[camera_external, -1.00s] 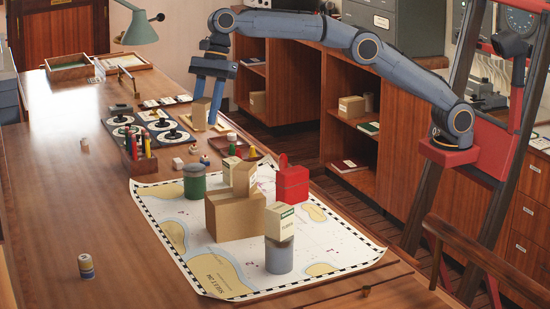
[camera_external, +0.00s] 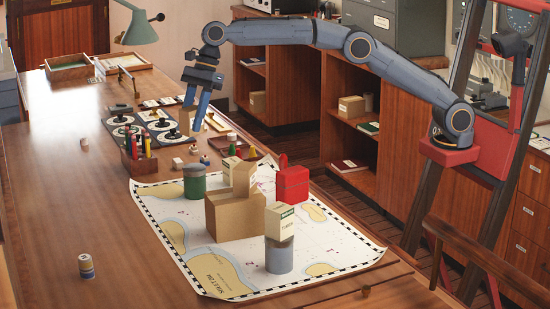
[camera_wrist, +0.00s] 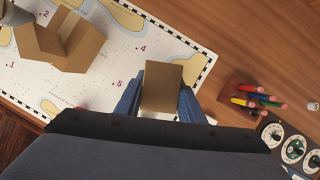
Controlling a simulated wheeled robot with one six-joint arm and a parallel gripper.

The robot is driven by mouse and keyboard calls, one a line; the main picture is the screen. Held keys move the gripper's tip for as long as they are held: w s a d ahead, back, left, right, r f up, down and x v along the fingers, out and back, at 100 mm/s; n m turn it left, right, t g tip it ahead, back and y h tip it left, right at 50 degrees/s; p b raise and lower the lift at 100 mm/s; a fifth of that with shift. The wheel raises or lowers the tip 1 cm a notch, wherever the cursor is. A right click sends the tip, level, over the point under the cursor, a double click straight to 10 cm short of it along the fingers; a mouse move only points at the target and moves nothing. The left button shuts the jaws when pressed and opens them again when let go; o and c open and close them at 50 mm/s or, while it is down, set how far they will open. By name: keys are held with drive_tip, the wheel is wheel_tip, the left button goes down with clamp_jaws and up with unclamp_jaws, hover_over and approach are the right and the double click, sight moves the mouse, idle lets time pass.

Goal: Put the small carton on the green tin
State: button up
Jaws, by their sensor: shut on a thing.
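My gripper (camera_external: 198,103) is shut on a small brown carton (camera_external: 187,121), which hangs tilted between the blue fingers above the far part of the desk. In the wrist view the carton (camera_wrist: 162,85) sits between the fingers, over the edge of the chart. The green tin (camera_external: 195,186) stands upright on the chart's far left corner, with a grey top. It is nearer the external camera than my gripper, and apart from the carton. I cannot make out the green tin in the wrist view.
A large carton (camera_external: 234,219) with a smaller carton (camera_external: 243,179) on it stands right of the green tin. A red can (camera_external: 292,185) and a grey tin (camera_external: 279,256) bearing a white-and-green carton (camera_external: 280,221) are farther right. A pen holder (camera_external: 139,164) stands left of the tin.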

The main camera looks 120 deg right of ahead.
wheel_tip(320, 180, down, 10)
drive_tip(key=p, duration=0.3)
drive_tip(key=shift+f, duration=0.15)
drive_tip(key=shift+f, duration=0.1)
drive_tip(key=o, duration=1.1)
drive_tip(key=b+v, duration=0.3)
drive_tip(key=v, duration=0.9)
drive_tip(key=shift+a, duration=0.15)
